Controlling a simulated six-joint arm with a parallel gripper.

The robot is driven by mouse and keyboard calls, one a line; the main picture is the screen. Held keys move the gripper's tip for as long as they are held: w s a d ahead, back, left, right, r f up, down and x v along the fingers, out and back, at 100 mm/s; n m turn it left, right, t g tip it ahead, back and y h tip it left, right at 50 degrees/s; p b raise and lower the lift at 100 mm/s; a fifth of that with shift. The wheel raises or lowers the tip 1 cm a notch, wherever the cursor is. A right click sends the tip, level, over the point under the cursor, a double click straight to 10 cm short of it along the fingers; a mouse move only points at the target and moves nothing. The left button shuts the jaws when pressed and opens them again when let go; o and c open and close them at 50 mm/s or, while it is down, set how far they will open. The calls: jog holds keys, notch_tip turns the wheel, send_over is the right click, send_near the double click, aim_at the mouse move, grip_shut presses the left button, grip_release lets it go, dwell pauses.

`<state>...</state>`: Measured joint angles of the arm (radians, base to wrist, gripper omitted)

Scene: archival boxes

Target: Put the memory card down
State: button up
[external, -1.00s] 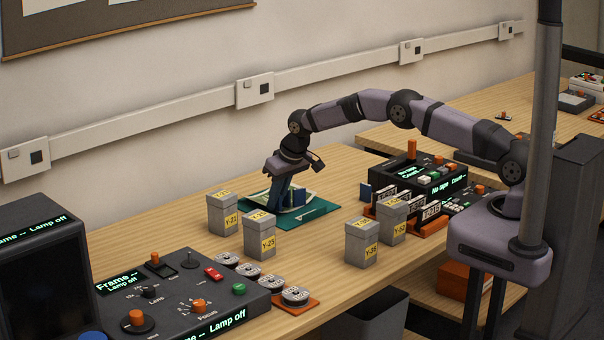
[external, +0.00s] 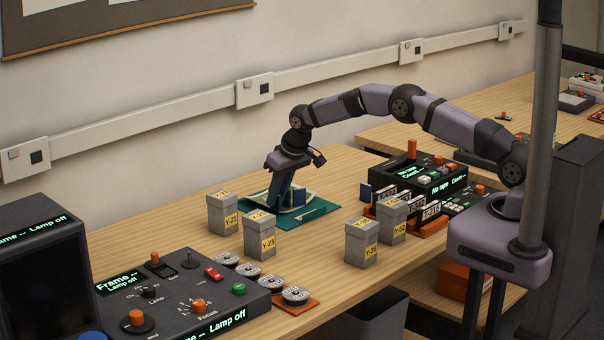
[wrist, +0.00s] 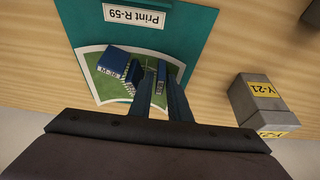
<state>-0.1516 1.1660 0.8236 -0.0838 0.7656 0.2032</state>
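My gripper (wrist: 159,84) points down over a curled print (wrist: 97,82) on a teal folder (wrist: 196,33). In the external view, the gripper (external: 279,203) is low over the folder (external: 324,208). The fingers stand apart with a gap between them. A blue block (wrist: 113,61) with a white label lies on the print, left of the fingers. No memory card is clearly recognisable.
A grey box Y-21 (wrist: 256,98) stands right of the gripper in the wrist view. Boxes Y-25 (external: 260,235) and Y-35 (external: 361,243) stand in front of the folder. A console (external: 180,295) and a tape counter (external: 418,176) flank the bench.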

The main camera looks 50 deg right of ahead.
jog(key=b+v, duration=0.2)
jog(key=v, duration=0.8)
jog(key=shift+s+r, duration=0.25)
jog(key=shift+r, duration=0.05)
jog(key=s+d+g, duration=0.1)
jog(key=s+d, duration=0.2)
jog(key=s, duration=1)
jog(key=s+d+f+g+p, duration=0.1)
jog(key=s+d+g, duration=0.1)
jog(key=s, duration=1.2)
jog(key=s+d+f+g, duration=0.1)
jog(key=s+d, duration=0.2)
jog(key=s, duration=1)
jog(key=shift+s+d+p, duration=0.3)
jog(key=shift+d+p, duration=0.05)
jog(key=shift+f, duration=0.1)
